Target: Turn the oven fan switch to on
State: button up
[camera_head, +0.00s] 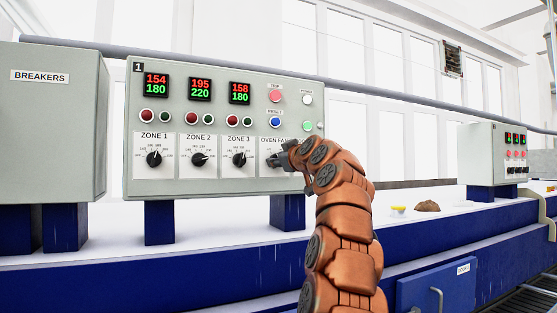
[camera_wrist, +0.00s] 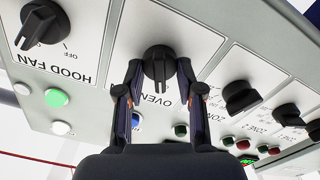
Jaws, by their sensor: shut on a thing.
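The oven fan switch is a black rotary knob on a white plate at the lower right of the grey control panel (camera_head: 225,118). In the head view my gripper covers most of it, and the end of the "OVEN FAN" label (camera_head: 272,140) is hidden. The wrist view shows the oven fan switch (camera_wrist: 158,54) between my two fingers, its raised grip running roughly up and down in the picture. My gripper (camera_head: 284,159) is shut on the knob, one finger on each side. Its on and off marks cannot be read.
Zone knobs (camera_head: 154,158) stand left of the oven fan switch. In the wrist view the hood fan knob (camera_wrist: 42,25) is close beside it. Above are lit buttons, including a blue reset button (camera_head: 275,121). A breakers box (camera_head: 50,125) is at the left.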

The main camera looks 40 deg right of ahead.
jog(key=shift+s+d+m+p, duration=0.1)
jog(key=shift+m+p, duration=1)
jog(key=shift+m, duration=1.7)
jog(key=shift+d+m+p, duration=0.1)
jog(key=shift+m+p, duration=1)
jog(key=shift+m, duration=1.7)
jog(key=o, duration=1.1)
jog(key=shift+o, duration=0.2)
jog(key=shift+s, duration=0.1)
jog(key=v, duration=1.1)
jog(key=shift+s+a, duration=0.2)
jog(key=shift+s, duration=0.15)
